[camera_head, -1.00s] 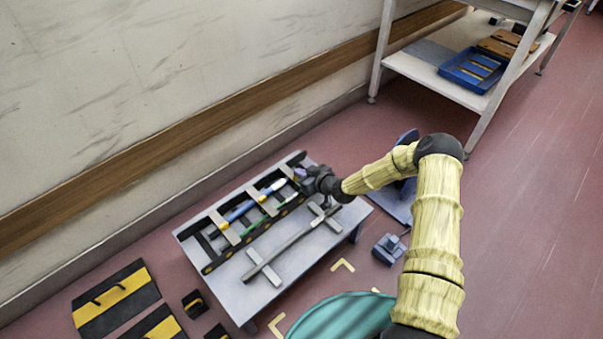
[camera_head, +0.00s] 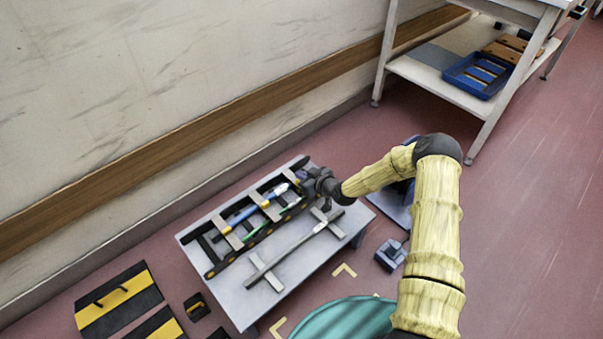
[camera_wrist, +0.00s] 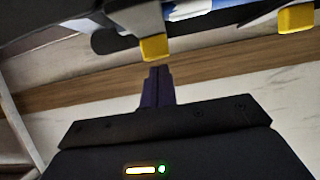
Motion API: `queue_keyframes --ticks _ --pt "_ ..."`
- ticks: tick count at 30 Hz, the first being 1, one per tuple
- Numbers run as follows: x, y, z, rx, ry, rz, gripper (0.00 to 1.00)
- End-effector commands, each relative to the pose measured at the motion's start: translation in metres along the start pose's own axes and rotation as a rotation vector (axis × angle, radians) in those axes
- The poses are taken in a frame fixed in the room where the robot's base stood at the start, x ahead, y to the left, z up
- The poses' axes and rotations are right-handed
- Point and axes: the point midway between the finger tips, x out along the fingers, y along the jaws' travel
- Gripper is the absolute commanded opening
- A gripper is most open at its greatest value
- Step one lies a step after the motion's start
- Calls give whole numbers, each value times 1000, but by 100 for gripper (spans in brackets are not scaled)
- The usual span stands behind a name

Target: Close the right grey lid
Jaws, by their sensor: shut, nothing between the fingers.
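A black rack (camera_head: 211,273) lies on the pale grey table, with several grey crosspieces (camera_head: 227,232) across it. I cannot make out which grey part is the right lid. My gripper (camera_head: 322,186) is at the rack's right end, low over the table, and my wrist partly hides that end. In the wrist view my gripper's dark fingers (camera_wrist: 158,78) are together and empty. Above them hang two grey pieces with yellow ends, a left one (camera_wrist: 153,46) and a right one (camera_wrist: 297,18). The left yellow end is close to the fingertips; I cannot tell whether they touch.
A grey cross-ended bar (camera_head: 297,245) lies on the table (camera_head: 241,310) in front of the rack. Blue, white and green items lie in the rack. Black-yellow panels (camera_head: 118,298), a small grey box (camera_head: 390,254) and a teal round object (camera_head: 345,319) are on the floor. The wall runs behind.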

Motion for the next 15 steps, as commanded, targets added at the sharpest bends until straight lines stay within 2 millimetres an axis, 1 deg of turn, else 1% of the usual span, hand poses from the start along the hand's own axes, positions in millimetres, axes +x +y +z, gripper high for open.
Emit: queue_keyframes --ticks 1,2,3,4,6,15 --pt "-6 2 -19 -6 13 4 0" --pt "-8 2 -26 -8 18 6 0" --pt "-12 2 -26 -7 20 8 0" --pt "-16 3 -17 -4 19 10 0" --pt "-27 4 -8 -4 21 10 0" --pt "-64 1 30 -10 27 7 0"
